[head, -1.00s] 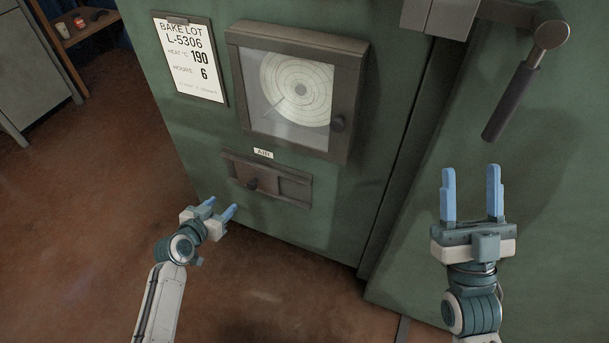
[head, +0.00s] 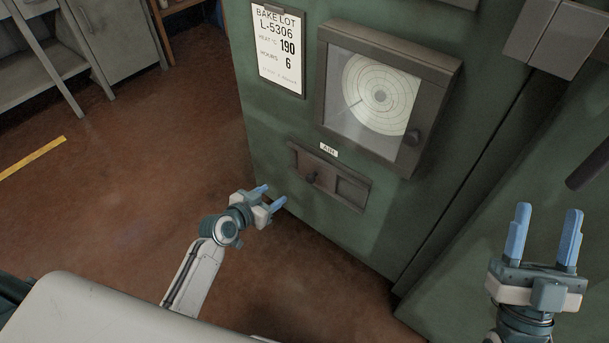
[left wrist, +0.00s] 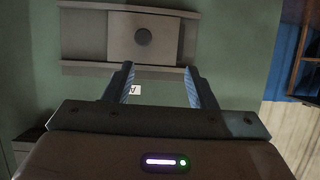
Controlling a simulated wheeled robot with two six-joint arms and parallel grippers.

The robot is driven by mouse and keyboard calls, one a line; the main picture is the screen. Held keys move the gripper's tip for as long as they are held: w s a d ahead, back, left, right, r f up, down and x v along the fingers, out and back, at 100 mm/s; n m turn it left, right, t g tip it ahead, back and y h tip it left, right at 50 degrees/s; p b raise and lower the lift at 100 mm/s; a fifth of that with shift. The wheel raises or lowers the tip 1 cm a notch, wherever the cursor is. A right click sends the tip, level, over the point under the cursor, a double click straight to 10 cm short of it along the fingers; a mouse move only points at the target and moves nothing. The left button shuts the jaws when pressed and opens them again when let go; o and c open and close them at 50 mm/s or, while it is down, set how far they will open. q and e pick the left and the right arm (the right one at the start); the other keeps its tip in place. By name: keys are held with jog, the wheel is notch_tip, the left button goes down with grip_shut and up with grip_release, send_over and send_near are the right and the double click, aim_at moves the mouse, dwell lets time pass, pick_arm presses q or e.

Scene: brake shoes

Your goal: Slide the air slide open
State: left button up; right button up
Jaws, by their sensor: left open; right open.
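The air slide (head: 329,176) is a dark plate with a round knob (head: 311,178), set in a horizontal frame low on the green oven front under a small AIR label (head: 329,149). In the left wrist view the slide plate (left wrist: 120,45) and its knob (left wrist: 143,37) show beyond the fingers, with the frame running to both sides. My left gripper (head: 272,197) is open and empty, to the lower left of the knob and apart from it. My right gripper (head: 544,238) is open and empty, in front of the green door at the right.
A chart recorder box (head: 380,95) with a dark knob juts out above the slide. A bake lot card (head: 279,48) hangs to its left. A dark door handle (head: 588,166) is at the right edge. The brown floor (head: 150,180) at left is clear, with a yellow stripe.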

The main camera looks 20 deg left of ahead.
pick_arm(q)
jog(key=p+v, duration=0.1)
jog(key=v, duration=0.9)
jog(key=shift+s, duration=0.3)
pick_arm(e)
jog(key=shift+r, duration=0.65)
pick_arm(q)
jog(key=shift+a, duration=0.1)
